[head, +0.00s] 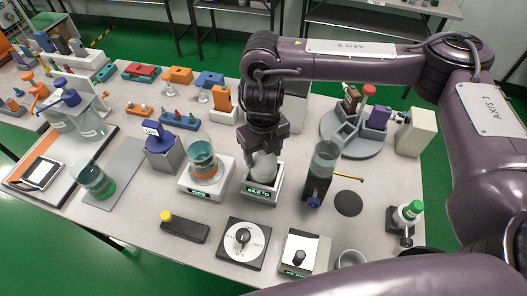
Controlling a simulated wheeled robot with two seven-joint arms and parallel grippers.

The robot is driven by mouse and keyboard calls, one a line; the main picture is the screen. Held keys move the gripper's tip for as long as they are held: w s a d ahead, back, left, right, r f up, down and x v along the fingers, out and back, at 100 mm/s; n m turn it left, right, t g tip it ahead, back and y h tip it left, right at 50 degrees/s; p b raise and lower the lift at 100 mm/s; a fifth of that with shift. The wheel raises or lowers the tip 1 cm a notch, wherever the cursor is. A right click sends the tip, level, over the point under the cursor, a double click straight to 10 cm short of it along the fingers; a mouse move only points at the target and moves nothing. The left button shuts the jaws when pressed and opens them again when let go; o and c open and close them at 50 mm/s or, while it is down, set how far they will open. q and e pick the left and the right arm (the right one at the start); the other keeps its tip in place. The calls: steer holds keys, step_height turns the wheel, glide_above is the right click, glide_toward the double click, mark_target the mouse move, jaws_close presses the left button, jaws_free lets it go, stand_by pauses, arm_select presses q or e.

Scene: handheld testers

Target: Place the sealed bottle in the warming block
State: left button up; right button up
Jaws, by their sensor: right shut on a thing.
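My right gripper (264,150) points down over the middle of the table and is shut on a pale, whitish bottle (264,168). The bottle is upright, and the gripper hides its top. Its lower end is at the opening of a white square block with a lit green display (259,194), which looks like the warming block. I cannot tell whether the bottle rests on the block's floor. My left gripper is not in view.
To the right are a glass cylinder on a dark stand (324,160) and a grey round carousel (358,146). A dial box (243,245) stands in front.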

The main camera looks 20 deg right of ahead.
steer(key=o, duration=1.7)
step_height(320, 180, up, 12)
steer(key=shift+r+p, duration=0.1)
steer(key=shift+p, duration=0.35)
